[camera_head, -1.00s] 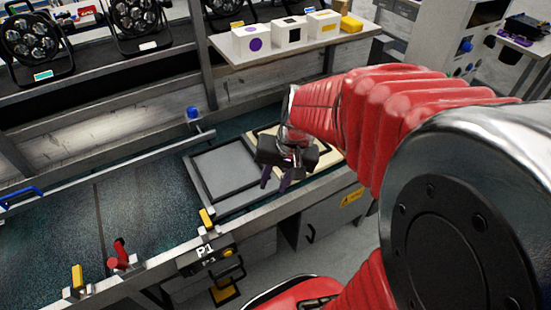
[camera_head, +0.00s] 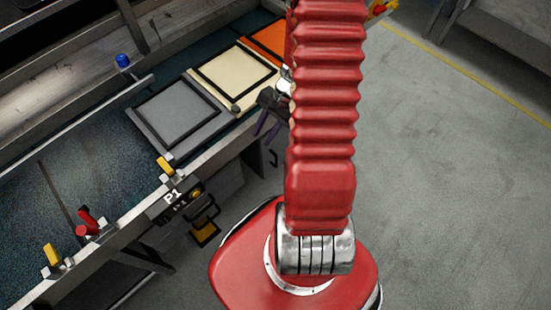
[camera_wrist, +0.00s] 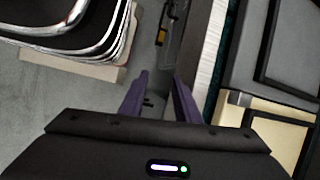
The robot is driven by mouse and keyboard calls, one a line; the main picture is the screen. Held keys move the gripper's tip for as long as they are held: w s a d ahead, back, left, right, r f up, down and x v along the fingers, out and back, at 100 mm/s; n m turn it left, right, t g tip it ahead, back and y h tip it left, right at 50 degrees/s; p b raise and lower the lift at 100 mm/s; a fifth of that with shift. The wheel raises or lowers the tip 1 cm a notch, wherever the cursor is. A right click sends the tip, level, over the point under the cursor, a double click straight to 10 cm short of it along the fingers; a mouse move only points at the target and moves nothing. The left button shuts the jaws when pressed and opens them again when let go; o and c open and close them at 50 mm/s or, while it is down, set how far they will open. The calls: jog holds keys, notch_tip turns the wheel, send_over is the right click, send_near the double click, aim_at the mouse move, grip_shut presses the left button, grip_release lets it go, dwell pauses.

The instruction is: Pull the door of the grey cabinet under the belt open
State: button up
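The grey cabinet (camera_head: 226,180) stands under the belt's front edge, partly hidden by my arm and gripper. Its dark handle (camera_head: 272,157) shows just below my gripper in the head view. The door looks shut, though much of its face is hidden. My gripper (camera_head: 264,134) hangs at the bench edge, above and close to the handle, with its purple fingers pointing down. In the wrist view my gripper (camera_wrist: 160,75) has its two fingers apart with nothing held. A small dark shape shows low between the fingers; I cannot tell whether it is the handle.
Grey (camera_head: 180,108), cream (camera_head: 232,74) and orange (camera_head: 264,40) framed panels lie along the belt. A P1 box (camera_head: 175,197) and a yellow-marked bracket (camera_head: 204,228) stick out from the bench front. The floor (camera_head: 440,180) to the right is clear.

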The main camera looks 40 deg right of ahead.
jog(key=d+f+m+t, duration=0.1)
jog(key=d+f+m, duration=0.35)
jog(key=f, duration=0.45)
jog(key=m+t+h, duration=0.1)
jog(key=m+h, duration=0.1)
jog(key=m, duration=0.7)
send_near(276, 159)
notch_tip(276, 159, up, 2)
jog(key=d, duration=0.1)
jog(key=shift+s+d+r+n, duration=0.2)
jog(key=shift+s+r+n, duration=0.1)
jog(key=shift+s, duration=0.1)
jog(key=shift+x, duration=6.9)
grip_shut()
